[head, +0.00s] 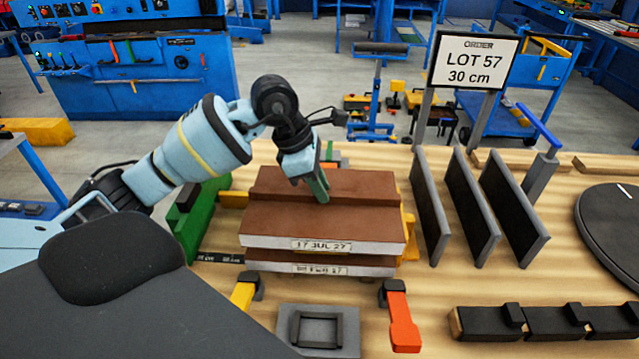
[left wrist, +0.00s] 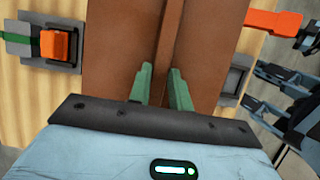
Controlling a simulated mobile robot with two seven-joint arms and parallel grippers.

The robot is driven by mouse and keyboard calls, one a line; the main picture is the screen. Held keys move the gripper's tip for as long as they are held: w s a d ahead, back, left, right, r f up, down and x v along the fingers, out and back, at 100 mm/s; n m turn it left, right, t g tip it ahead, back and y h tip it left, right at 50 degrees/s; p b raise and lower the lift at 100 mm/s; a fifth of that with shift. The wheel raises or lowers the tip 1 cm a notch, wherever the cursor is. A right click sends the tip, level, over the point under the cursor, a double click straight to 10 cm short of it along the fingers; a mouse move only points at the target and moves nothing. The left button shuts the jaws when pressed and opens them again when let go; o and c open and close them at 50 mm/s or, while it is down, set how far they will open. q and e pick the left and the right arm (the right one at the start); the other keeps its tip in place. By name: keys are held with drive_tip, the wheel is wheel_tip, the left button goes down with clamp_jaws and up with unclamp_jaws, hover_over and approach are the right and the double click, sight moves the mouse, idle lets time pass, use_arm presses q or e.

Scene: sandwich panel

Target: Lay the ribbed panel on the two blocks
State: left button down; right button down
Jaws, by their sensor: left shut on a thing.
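The ribbed panel (head: 325,226) is brown with a pale front edge and a label reading 17 JUL 27. A raised rib (head: 365,185) runs across its top. My left gripper (head: 318,190) reaches down onto the rib. In the left wrist view, the green fingers (left wrist: 162,85) stand on either side of the rib (left wrist: 170,35), shut on it. A second brown panel with a labelled pale edge (head: 375,271) lies below, with a narrow dark gap between them. I cannot make out the two blocks or whether the upper panel touches anything beneath. My right gripper is not in view.
A green stand (head: 205,210) is close on the left. Three upright dark plates (head: 470,205) stand at the right. An orange-handled clamp (head: 403,325), a yellow clamp (head: 243,293) and a grey fixture (head: 290,325) are in front. A sign reads LOT 57, 30 cm (head: 473,60).

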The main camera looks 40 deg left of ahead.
use_arm(q)
drive_tip(key=shift+f, duration=0.35)
drive_tip(key=c, duration=1.3)
unclamp_jaws()
drive_tip(key=shift+o, duration=0.2)
drive_tip(key=shift+r, duration=0.4)
drive_tip(key=v, duration=1.2)
drive_tip(key=shift+d, duration=0.1)
